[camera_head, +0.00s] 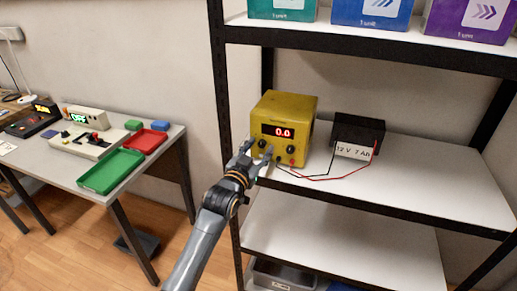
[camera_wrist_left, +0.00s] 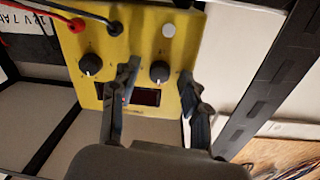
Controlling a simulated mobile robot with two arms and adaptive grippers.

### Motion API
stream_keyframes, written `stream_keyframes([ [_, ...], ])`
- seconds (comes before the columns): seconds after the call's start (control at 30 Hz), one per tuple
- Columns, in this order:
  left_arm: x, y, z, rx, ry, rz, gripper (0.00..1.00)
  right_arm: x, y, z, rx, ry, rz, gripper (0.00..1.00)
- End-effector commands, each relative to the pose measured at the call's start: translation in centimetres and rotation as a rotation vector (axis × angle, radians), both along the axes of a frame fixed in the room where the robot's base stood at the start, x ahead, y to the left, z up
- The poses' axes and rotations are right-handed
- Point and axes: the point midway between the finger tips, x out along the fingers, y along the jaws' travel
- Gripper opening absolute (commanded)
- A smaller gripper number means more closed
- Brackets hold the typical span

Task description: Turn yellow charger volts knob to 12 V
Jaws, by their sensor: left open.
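The yellow charger (camera_head: 281,108) stands on the middle shelf with a red display reading 0.0. In the left wrist view its front panel (camera_wrist_left: 133,45) appears upside down, with two black knobs. One knob (camera_wrist_left: 159,71) lies between the fingertips of my left gripper (camera_wrist_left: 160,73); the other knob (camera_wrist_left: 90,64) is to the left in that view. My left gripper (camera_head: 257,150) is open at the charger's front, around the knob on the panel's left in the head view. I cannot tell whether the fingers touch it. The knob labels are too small to read. My right gripper is not in view.
A black battery (camera_head: 358,130) marked 12 V 7 Ah stands right of the charger, joined by red and black leads (camera_head: 318,177). A black shelf post (camera_head: 222,110) rises close left of my arm. A table with a green tray (camera_head: 110,170) stands left.

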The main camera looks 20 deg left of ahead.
Motion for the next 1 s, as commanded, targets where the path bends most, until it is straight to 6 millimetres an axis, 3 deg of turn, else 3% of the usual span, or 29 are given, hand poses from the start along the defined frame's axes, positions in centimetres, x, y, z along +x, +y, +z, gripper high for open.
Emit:
stream_keyframes([
  [0.17, 0.0, 0.0, 0.0, 0.0, 0.0, 0.0, 0.46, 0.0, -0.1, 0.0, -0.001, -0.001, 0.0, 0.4],
  [0.4, 0.0, 0.0, 0.0, 0.0, 0.0, 0.0, 0.0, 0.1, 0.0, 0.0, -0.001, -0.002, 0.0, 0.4],
  [0.77, 0.0, 0.0, 0.1, 0.041, -0.001, 0.0, 0.0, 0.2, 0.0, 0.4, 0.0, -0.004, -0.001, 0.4],
  [1.0, 0.0, 0.0, 0.3, 0.18, -0.006, -0.001, 0.0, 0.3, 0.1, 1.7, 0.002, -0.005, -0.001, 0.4],
])
